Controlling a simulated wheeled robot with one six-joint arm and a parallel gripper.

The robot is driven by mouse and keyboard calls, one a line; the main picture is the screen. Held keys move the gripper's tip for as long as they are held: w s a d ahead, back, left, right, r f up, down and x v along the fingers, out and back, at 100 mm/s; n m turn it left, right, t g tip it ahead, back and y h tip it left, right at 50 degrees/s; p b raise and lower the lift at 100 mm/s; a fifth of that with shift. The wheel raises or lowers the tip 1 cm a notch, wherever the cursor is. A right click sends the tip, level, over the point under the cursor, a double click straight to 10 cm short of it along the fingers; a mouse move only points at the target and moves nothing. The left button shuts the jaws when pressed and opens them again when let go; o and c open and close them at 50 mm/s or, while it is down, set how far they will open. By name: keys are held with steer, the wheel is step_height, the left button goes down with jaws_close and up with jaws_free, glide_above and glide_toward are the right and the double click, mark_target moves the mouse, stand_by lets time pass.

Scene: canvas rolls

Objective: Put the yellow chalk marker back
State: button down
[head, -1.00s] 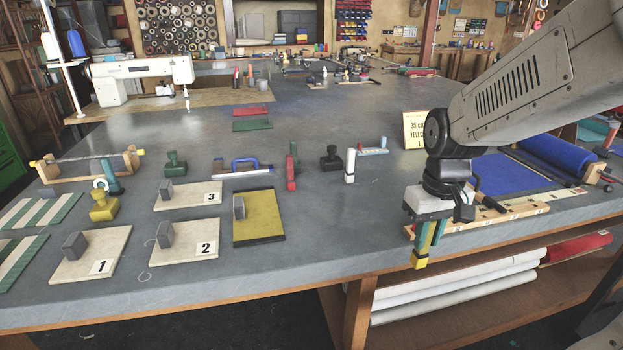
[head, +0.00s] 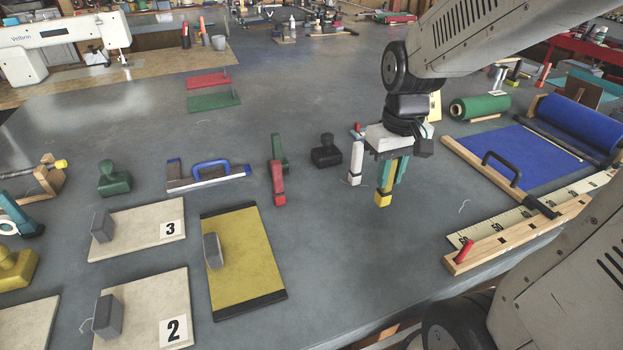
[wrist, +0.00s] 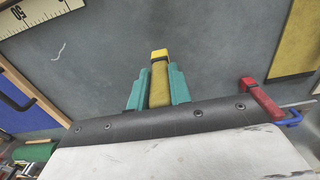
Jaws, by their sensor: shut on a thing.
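The yellow chalk marker (head: 383,199) hangs upright, clamped between the teal fingers of my gripper (head: 391,173). In the wrist view the marker (wrist: 159,78) shows between the two fingers, its bright yellow end pointing away from the wrist. A white marker (head: 356,163) stands upright just left of my gripper, and a red one (head: 278,184) stands further left. A small rack with a red end (head: 357,130) lies behind my gripper and is mostly hidden by it. I cannot tell whether the held marker touches the table.
A black-handled stamp (head: 326,152) stands left of the white marker. A yellow board (head: 245,280) lies at front left. A wooden ruler guide (head: 520,232) with a red peg and a blue canvas roll (head: 575,125) are at right. The grey table in front of my gripper is clear.

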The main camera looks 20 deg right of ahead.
steer(key=shift+w+a+f, duration=0.85)
steer(key=shift+w+a, duration=0.7)
steer(key=shift+w, duration=0.75)
steer(key=shift+w+a+f, duration=0.8)
steer(key=shift+w+a, duration=0.7)
steer(key=shift+w, duration=0.75)
steer(key=shift+w+a+f, duration=0.85)
steer(key=shift+w+a, duration=0.7)
steer(key=shift+w, duration=0.75)
steer(key=shift+f, duration=0.1)
steer(key=c, duration=1.7)
jaws_free()
steer(key=shift+f, duration=0.1)
steer(key=o, duration=0.4)
